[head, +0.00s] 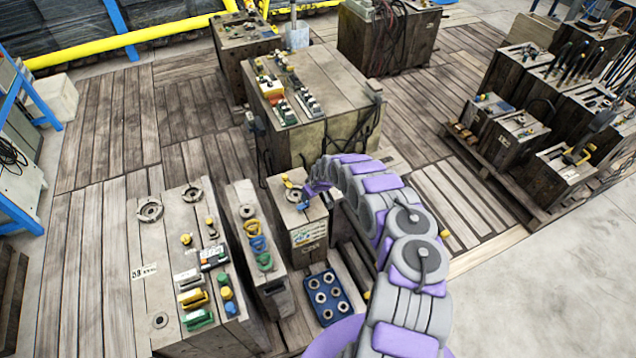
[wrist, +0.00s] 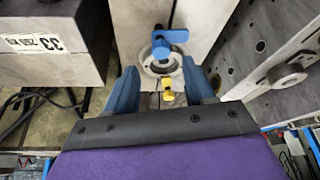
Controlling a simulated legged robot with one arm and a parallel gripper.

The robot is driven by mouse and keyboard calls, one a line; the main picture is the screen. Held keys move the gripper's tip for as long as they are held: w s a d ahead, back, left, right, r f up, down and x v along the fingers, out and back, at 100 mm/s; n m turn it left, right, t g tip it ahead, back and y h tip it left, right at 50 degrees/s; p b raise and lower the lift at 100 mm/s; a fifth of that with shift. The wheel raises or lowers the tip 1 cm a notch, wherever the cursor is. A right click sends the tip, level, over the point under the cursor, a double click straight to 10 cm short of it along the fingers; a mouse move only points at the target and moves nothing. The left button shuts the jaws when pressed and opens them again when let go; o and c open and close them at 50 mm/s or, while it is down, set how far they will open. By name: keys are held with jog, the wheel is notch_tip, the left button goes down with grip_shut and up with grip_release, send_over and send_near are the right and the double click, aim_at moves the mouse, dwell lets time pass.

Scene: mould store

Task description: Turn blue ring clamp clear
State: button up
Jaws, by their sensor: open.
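A blue clamp handle (wrist: 170,37) sits on a grey metal ring (wrist: 161,56) on a pale block face, ahead of my gripper (wrist: 160,68) in the wrist view. A blue pin end shows over the ring. My gripper is open, its two blue fingers either side of the ring's near part, with nothing seen held between them. Whether the fingers touch the ring I cannot tell. A small yellow piece (wrist: 168,86) lies nearer, between the fingers. In the head view the blue handle (head: 287,180) shows small on the block top (head: 280,195), beside my arm's end.
A narrow block (head: 240,200) to the left carries yellow, blue and green ring-shaped parts. A wide block (head: 165,240) stands further left. A blue tray (head: 330,290) with several metal rings lies in front. A large block (head: 330,130) with coloured parts stands behind.

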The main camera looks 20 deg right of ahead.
jog(key=p+v, duration=0.3)
jog(key=v, duration=0.9)
jog(key=shift+w, duration=0.1)
